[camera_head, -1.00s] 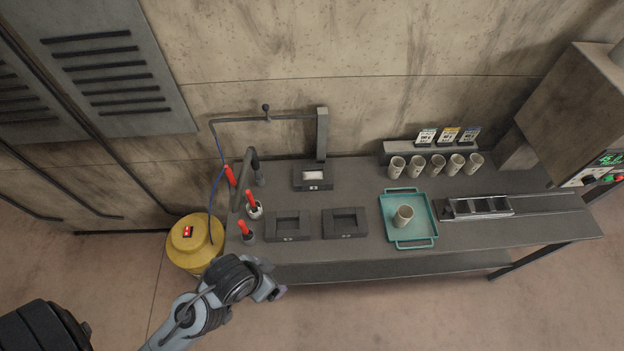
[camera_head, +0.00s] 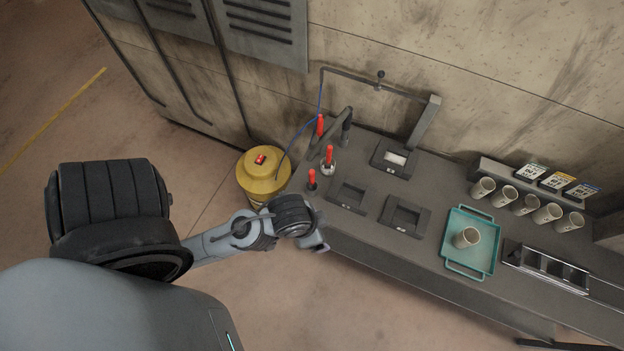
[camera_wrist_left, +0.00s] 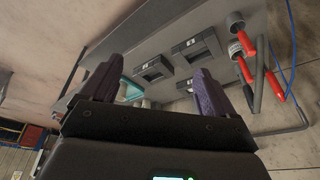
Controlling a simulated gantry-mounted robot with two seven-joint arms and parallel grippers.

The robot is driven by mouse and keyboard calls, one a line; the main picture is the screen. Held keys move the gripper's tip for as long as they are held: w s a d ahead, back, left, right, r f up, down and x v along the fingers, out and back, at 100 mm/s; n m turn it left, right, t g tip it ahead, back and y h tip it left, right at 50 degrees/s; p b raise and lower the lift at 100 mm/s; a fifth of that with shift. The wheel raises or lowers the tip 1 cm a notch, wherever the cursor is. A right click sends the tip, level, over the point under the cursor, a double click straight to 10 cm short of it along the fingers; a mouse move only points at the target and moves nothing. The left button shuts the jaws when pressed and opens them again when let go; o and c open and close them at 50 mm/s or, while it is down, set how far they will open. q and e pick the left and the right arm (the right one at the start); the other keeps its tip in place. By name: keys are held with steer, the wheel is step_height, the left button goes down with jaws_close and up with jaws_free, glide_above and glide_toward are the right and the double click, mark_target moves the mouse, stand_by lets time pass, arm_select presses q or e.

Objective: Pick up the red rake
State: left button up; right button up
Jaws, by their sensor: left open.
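Three red-handled tools stand at the left end of the grey table: a back one (camera_head: 320,126), a middle one in a light cup (camera_head: 329,156), and a front one in a dark holder (camera_head: 312,178). Their lower ends are hidden, so I cannot tell which is the rake. My left gripper (camera_head: 318,247) is empty, just off the table's front edge, nearer the viewer than the tools. In the left wrist view my left gripper (camera_wrist_left: 155,90) is open, with its two fingers apart, and the red handles (camera_wrist_left: 247,72) lie beyond it to the right. My right gripper is out of view.
A yellow drum (camera_head: 263,178) stands by the table's left end. A bent grey pipe (camera_head: 328,128) rises close to the tools. Several cups stand further right.

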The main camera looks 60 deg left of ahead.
arm_select(q)
steer(key=c, duration=0.7)
